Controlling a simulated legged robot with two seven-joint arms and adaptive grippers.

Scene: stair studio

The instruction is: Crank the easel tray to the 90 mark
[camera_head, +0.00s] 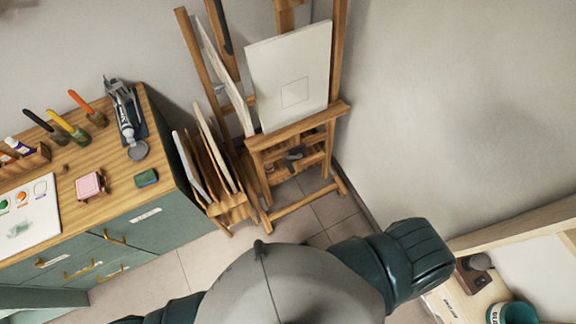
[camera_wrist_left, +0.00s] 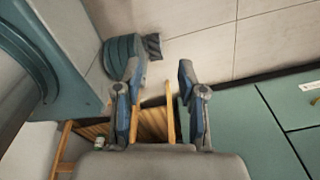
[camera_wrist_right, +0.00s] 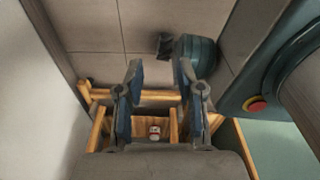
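The wooden easel (camera_head: 337,65) stands against the wall, holding a white canvas (camera_head: 290,75) with a faint square drawn on it. The canvas rests on the easel tray (camera_head: 300,125). A small dark part (camera_head: 294,154), possibly the crank, sits below the tray; I cannot make out its handle. No 90 mark is readable. My left gripper (camera_wrist_left: 158,80) is open and empty in the left wrist view, above some wooden slats. My right gripper (camera_wrist_right: 158,75) is open and empty in the right wrist view, above a wooden frame (camera_wrist_right: 135,96). Neither gripper shows in the head view.
A green cabinet (camera_head: 150,232) with a wooden top stands at left, with brushes, a clamp-like tool (camera_head: 125,110) and a pink block (camera_head: 89,185). A rack of panels (camera_head: 215,165) stands between cabinet and easel. A pale shelf with a teal cup (camera_head: 512,313) is at lower right.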

